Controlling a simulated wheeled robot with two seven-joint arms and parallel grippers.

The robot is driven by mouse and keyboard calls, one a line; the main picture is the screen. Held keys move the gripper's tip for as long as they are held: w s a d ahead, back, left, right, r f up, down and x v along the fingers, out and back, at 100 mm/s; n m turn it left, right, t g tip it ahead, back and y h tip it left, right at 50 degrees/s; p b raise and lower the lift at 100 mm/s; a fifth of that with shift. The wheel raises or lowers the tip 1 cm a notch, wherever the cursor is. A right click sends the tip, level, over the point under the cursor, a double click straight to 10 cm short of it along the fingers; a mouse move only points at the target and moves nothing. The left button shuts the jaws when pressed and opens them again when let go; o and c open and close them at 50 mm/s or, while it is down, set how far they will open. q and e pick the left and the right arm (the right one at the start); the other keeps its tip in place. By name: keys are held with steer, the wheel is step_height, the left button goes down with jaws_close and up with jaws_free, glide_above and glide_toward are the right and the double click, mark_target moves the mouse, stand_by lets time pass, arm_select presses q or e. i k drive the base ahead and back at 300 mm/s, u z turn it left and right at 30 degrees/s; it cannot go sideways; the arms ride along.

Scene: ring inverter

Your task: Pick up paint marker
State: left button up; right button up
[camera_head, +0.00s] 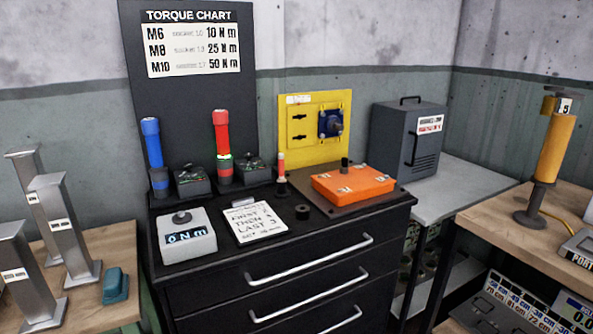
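A slim upright stick with a red upper part and a pale band (281,166), which looks like the paint marker, stands on the black cabinet top (300,232). It is just left of the orange box (352,184) and in front of the yellow panel (314,130). Its lower end is dark, and I cannot tell whether it sits in a holder. Neither of my grippers shows in the head view.
A blue-handled tool (152,143) and a red-handled tool (222,134) stand upright behind. A torque display (187,234), a note card (254,222) and a small black ring (302,212) lie in front. Metal posts (68,230) stand on the left bench.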

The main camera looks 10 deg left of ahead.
mark_target(280, 172)
steer(key=u, duration=0.45)
steer(key=k, duration=0.3)
steer(key=z, duration=0.9)
steer(key=i, duration=0.85)
steer(key=u, duration=0.75)
steer(key=k, duration=0.55)
steer(key=u, duration=0.2)
steer(key=i, duration=0.95)
steer(key=z, duration=0.4)
